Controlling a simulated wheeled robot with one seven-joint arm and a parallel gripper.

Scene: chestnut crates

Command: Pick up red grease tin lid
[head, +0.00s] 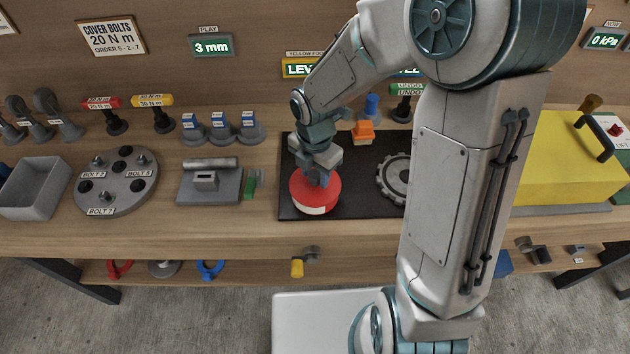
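The red grease tin lid (316,197) is a round red disc with a pale label on its front side. It sits at the left part of a black mat (345,205) on the wooden bench. My gripper (322,178) points down directly over the lid, with its fingers at the middle of the lid's top. The fingers hide part of the lid's top. I cannot tell whether they are closed on a knob or apart. Whether a tin is under the lid is not clear.
A dark gear (396,178) lies right of the lid, partly behind my arm. An orange block (363,131) stands behind. A grey fixture (210,183) and green piece (252,184) are to the left. A yellow box (560,160) stands at the far right.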

